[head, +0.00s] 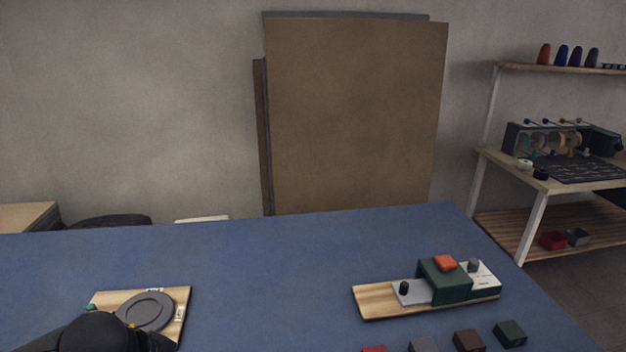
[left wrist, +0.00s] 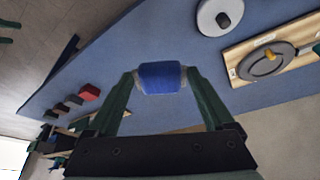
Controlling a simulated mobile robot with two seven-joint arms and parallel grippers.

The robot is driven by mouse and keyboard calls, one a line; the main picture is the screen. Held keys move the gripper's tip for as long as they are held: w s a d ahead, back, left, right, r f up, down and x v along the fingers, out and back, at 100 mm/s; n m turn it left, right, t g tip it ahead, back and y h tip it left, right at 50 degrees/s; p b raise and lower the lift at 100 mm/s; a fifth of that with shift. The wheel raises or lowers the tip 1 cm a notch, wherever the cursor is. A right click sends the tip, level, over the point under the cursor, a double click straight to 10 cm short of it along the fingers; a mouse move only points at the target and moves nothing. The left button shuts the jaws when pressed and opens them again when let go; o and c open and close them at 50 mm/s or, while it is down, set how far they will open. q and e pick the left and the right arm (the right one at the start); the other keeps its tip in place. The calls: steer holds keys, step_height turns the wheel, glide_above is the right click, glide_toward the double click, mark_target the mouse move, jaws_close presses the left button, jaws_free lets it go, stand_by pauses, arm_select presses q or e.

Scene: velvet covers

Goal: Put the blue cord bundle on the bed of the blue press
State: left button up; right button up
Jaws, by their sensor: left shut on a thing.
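In the left wrist view my left gripper (left wrist: 163,82) is shut on the blue cord bundle (left wrist: 162,76), a small blue roll held between the two fingertips. The bundle hangs above the blue table and does not show in the head view. In the head view only a dark part of my left arm shows at the lower left, in front of a wooden board with a grey disc (head: 146,310). I cannot make out a blue press in either view. My right gripper is not in view.
A wooden board (head: 376,302) bears a green block device (head: 445,283) with an orange top. Small blocks, including a red one (head: 374,349) and a green one (head: 510,333), lie in front. A round pale disc (left wrist: 209,22) shows in the wrist view. The table's middle (head: 270,280) is clear.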

arm_select(q)
steer(key=d+r+n+y, duration=0.1)
steer(key=d+r+n, duration=0.1)
steer(key=d+r, duration=0.2)
steer(key=shift+s+d+n, duration=0.25)
steer(key=shift+s+n, duration=0.1)
steer(key=shift+n, duration=0.05)
